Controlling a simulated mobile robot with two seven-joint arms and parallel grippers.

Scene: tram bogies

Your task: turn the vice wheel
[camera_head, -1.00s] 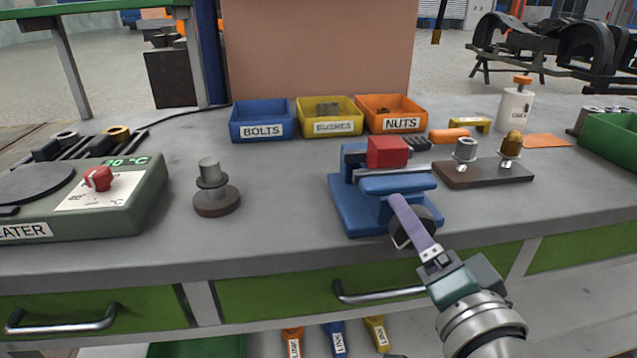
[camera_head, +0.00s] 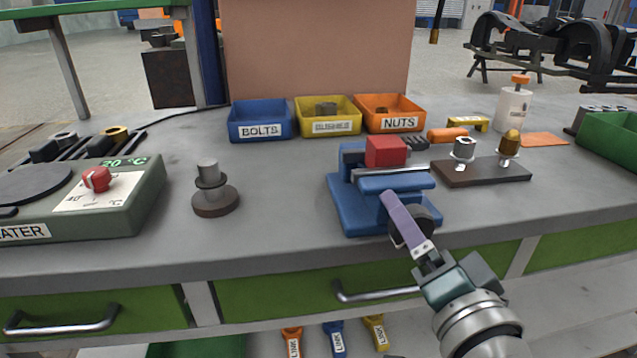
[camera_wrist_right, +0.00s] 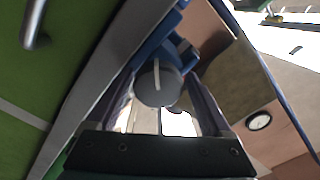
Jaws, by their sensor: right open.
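The blue vice (camera_head: 350,212) stands near the bench's front edge, with a red block (camera_head: 386,151) at its jaws. Its dark round wheel (camera_head: 430,215) is at the front, partly hidden behind my right gripper's purple finger. My right gripper (camera_head: 394,206) reaches in from the lower right and is open at the wheel. In the right wrist view the wheel (camera_wrist_right: 158,84) is a grey disc with a pale line across it. It appears between the two fingers of my right gripper (camera_wrist_right: 160,100); I cannot tell whether they touch it. My left gripper is out of view.
Bins of bolts (camera_head: 261,121), bushes (camera_head: 327,116) and nuts (camera_head: 390,113) stand behind the vice. A brown board (camera_head: 482,174) with fittings is to its right. A heater (camera_head: 100,203) and a round-based post (camera_head: 214,200) are left. Bench between post and vice is clear.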

